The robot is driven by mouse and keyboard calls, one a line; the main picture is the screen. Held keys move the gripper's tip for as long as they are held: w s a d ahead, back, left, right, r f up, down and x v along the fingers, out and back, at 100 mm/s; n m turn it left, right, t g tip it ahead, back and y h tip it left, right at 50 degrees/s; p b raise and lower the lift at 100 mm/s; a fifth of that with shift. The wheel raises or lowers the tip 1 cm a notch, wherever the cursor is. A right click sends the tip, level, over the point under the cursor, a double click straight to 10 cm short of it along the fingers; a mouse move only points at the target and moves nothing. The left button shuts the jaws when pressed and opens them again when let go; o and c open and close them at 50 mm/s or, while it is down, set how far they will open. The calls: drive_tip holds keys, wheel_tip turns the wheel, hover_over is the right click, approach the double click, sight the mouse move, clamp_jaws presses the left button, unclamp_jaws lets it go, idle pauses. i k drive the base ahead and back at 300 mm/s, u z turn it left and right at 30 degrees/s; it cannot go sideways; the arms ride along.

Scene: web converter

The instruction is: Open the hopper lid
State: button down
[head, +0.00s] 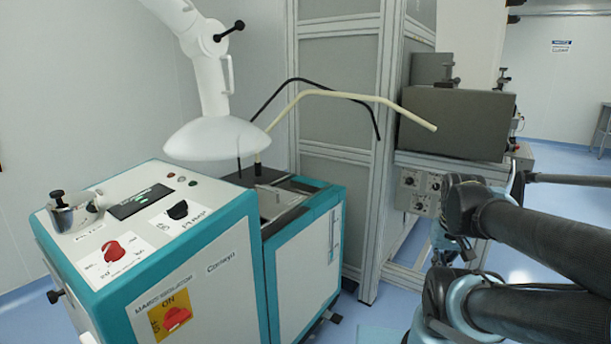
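The teal and white machine (165,262) stands at the lower left. Its lower rear section (308,245) has a recessed grey metal top (290,190) with a rim and a small upright piece. I cannot tell for sure which part is the hopper lid or whether it is shut. A white dome-shaped hood (225,137) on a jointed white arm hangs over the machine and hides part of it. My black and teal arm links are at the lower right, apart from the machine. My gripper's fingers cannot be made out.
The control panel carries a red knob (113,251), a black knob (178,210) and a metal clamp-like fitting (72,212). A cream hose (345,95) and a black hose (335,87) arch above the rear section. A grey framed cabinet (337,120) stands behind. Blue floor is open at right.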

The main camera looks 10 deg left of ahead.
sight(274, 201)
drive_tip(key=u, duration=0.15)
drive_tip(key=i, duration=0.95)
drive_tip(key=u, duration=0.45)
